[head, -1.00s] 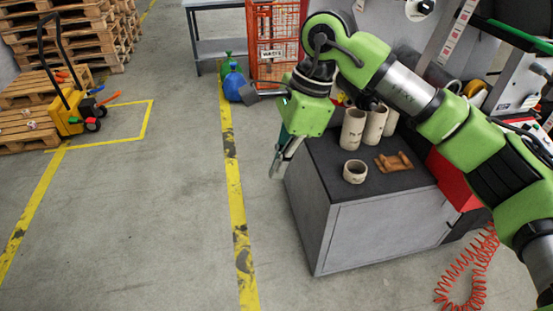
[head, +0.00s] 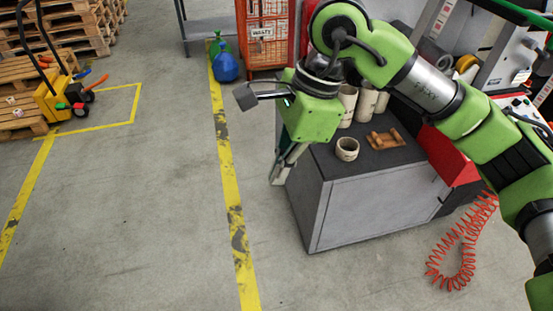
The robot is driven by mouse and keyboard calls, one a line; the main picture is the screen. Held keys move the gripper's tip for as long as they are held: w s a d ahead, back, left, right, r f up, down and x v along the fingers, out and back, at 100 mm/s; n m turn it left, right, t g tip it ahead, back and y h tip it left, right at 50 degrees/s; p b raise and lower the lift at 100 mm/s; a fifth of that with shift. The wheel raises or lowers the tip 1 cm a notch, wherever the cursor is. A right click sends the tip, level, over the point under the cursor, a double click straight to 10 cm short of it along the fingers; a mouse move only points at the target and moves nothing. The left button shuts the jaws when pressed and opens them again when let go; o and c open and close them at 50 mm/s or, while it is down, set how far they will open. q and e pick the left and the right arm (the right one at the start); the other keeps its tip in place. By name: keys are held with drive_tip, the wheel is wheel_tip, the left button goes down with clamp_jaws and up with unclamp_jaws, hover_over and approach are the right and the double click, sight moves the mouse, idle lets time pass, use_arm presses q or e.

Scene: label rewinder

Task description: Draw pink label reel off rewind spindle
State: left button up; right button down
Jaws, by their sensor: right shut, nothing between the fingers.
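My right gripper (head: 277,178) is shut and empty. It points down at the left edge of the grey cabinet, over or beside the floor. My right arm comes in from the right and covers part of the machine behind it. No pink label reel can be made out in the head view. The rewind spindle cannot be made out either. Part of the label machine (head: 510,62) shows at the upper right. My left gripper is not in view.
The grey cabinet (head: 375,208) has a dark top holding cardboard cores (head: 347,149) and a brown wooden piece (head: 386,139). A red coiled hose (head: 465,245) hangs at the right. An orange cage (head: 264,35) stands behind.

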drive_tip(key=s+d, duration=0.2)
drive_tip(key=s, duration=0.6)
drive_tip(key=s+d, duration=0.3)
drive_tip(key=s, duration=0.5)
idle(1.0)
drive_tip(key=shift+d, duration=0.1)
idle(0.4)
